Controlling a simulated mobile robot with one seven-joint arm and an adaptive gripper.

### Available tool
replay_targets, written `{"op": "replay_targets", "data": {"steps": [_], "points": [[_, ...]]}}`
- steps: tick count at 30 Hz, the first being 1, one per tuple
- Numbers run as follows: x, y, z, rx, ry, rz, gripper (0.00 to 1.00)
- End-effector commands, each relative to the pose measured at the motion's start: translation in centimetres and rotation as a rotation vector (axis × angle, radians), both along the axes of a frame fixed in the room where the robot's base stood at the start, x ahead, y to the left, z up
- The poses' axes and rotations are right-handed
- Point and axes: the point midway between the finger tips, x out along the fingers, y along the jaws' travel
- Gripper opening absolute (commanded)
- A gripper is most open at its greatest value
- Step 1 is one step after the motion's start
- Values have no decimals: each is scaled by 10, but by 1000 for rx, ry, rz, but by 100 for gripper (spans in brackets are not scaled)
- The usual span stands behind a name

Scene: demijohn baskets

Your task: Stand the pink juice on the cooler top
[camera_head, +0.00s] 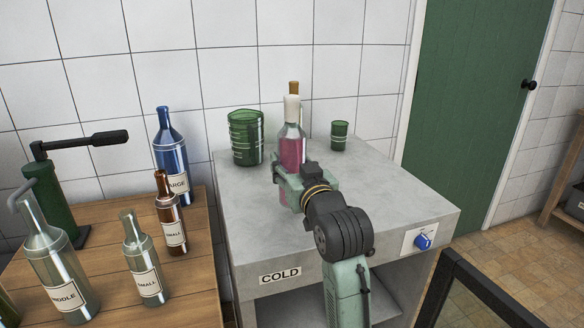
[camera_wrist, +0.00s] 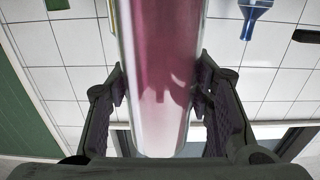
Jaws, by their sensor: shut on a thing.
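The pink juice is a clear bottle (camera_head: 292,148) of pink liquid with a whitish neck and a brown stopper. It is upright over the grey cooler top (camera_head: 245,207), between two green vessels. My gripper (camera_head: 291,182) is shut around its body and hides much of its lower part. In the wrist view, which is upside down, the bottle (camera_wrist: 160,60) fills the middle, with a finger of my gripper (camera_wrist: 160,95) on each side. I cannot tell whether its base touches the cooler top.
A large green ribbed tumbler (camera_head: 246,138) stands to the left and a small green cup (camera_head: 339,135) to the right on the cooler top. A wooden table (camera_head: 203,285) at left bears a blue bottle (camera_head: 171,150) and several others. The cooler's front left top is clear.

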Motion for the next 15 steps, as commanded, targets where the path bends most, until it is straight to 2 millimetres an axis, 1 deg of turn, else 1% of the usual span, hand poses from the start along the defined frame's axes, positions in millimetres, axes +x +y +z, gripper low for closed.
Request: {"op": "replay_targets", "data": {"steps": [1,3,6,8,15], "points": [[8,0,3,0,-3,0,0],[17,0,2,0,-4,1,0],[25,0,0,0,-4,1,0],[26,0,-2,0,-4,1,0],[26,0,-30,1,-2,-1,0]]}}
